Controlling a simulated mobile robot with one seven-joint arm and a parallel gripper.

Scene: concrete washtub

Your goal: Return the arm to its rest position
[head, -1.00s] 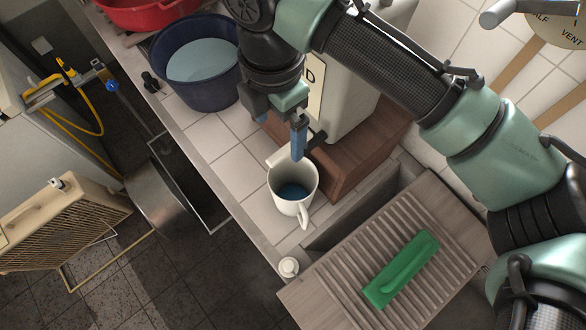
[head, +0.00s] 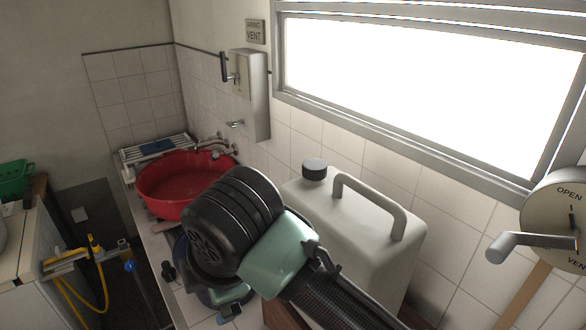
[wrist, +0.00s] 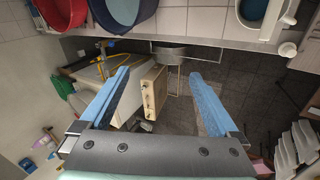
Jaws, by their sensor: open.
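My gripper (wrist: 160,102) shows in the wrist view with its two blue fingers spread wide and nothing between them. It points out over the dark tiled floor beside the counter edge. In the head view my arm is folded up in front of the white jerrycan (head: 352,232), and the fingers are mostly hidden low in the picture.
A red basin (head: 180,187) and a dark blue bucket (wrist: 122,14) stand along the counter. A vent crank (head: 530,243) juts from the right wall below the window (head: 430,85).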

